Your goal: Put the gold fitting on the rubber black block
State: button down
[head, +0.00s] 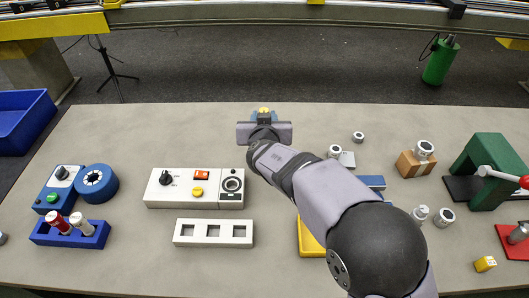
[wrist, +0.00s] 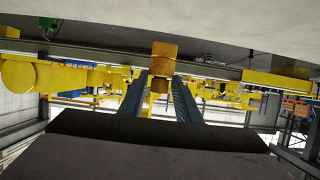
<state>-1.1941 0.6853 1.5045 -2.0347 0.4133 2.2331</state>
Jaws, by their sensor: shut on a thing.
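The gold fitting (head: 264,110) is at the far end of my arm, near the back edge of the table. My gripper (head: 264,114) is shut on it, with a blue finger on each side. In the wrist view the gold fitting (wrist: 162,58) sticks out past the tips of my gripper (wrist: 160,88), and part of it lies between the fingers. I cannot make out a rubber black block in either view; my arm covers part of the table.
A white control panel (head: 194,188) and a white three-hole block (head: 214,232) stand left of my arm. A yellow tray (head: 308,240) and blue block (head: 371,182) are partly behind it. A green press (head: 490,172) stands at right. The table's back left is clear.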

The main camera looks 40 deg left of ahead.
jog(key=shift+w+f+p, duration=0.1)
jog(key=shift+f+p, duration=1.2)
jog(key=shift+f, duration=3.55)
jog(key=shift+f+b, duration=0.2)
jog(key=shift+b, duration=0.3)
jog(key=c, duration=1.3)
grip_release()
jog(key=shift+r+p, duration=0.1)
jog(key=shift+p, duration=0.2)
jog(key=shift+r+p, duration=0.15)
jog(key=shift+p, duration=0.15)
jog(key=shift+s+d+b, duration=0.15)
jog(key=shift+s+b, duration=0.1)
jog(key=shift+b, duration=0.05)
jog(key=b+v, duration=0.4)
jog(key=v, duration=0.7)
jog(key=shift+d, duration=0.3)
